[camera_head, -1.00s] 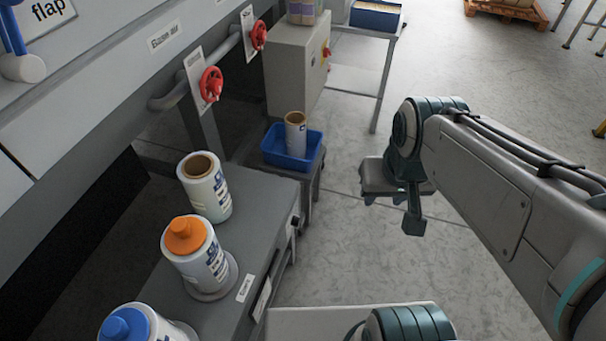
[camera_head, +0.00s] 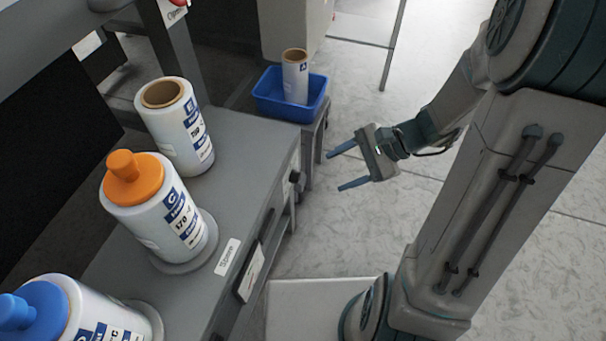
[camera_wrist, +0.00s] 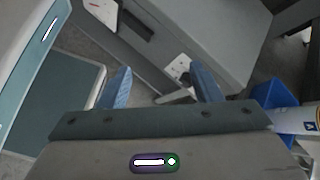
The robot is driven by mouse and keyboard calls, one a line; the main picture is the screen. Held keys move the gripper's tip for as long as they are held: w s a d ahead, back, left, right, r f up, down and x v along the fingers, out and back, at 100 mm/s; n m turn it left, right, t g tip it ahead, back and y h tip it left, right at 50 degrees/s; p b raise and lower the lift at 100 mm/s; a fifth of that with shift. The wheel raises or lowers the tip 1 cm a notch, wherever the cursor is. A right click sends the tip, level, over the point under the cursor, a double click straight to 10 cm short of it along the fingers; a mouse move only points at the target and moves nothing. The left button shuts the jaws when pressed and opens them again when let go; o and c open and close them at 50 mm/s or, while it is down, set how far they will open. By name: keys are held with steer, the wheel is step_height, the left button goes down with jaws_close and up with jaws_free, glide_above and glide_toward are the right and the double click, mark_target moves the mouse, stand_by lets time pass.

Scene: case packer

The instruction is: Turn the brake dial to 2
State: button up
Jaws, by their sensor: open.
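A small dark knob (camera_head: 294,177), which looks like the brake dial, sits on the right side of the grey unwind bench (camera_head: 235,190). Its setting is too small to read. In the wrist view a white plate (camera_wrist: 181,68) with small marks shows on the bench side between my fingers; I cannot make out the dial on it. My gripper (camera_head: 336,170) is open and empty, right of the knob and apart from it. Its blue fingers point left toward the bench. They also show in the wrist view (camera_wrist: 161,72).
On the bench stand a plain-cored roll (camera_head: 185,135), an orange-capped roll (camera_head: 180,225) and a blue-capped roll (camera_head: 95,310). A blue bin (camera_head: 275,100) holding another roll (camera_head: 295,80) sits on a stand behind the knob.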

mark_target(300, 177)
steer(key=w+d+f+m+t+y+b, duration=0.1)
steer(key=w+d+f+m+t+b, duration=0.2)
steer(key=f, duration=0.4)
steer(key=w+f+m+t+y+b, duration=0.1)
steer(key=w+f+m+t+b, duration=0.1)
steer(key=w+f+m+b, duration=0.45)
steer(key=shift+n, duration=0.95)
steer(key=s+x, duration=0.1)
steer(key=x, duration=0.3)
steer(key=b+x, duration=0.1)
steer(key=x, duration=0.3)
steer(key=s+f+b+x, duration=0.1)
steer(key=x, duration=0.4)
steer(key=shift+s+a+f, duration=0.1)
steer(key=shift+s+a, duration=0.15)
steer(key=shift+s, duration=0.1)
steer(key=c, duration=1)
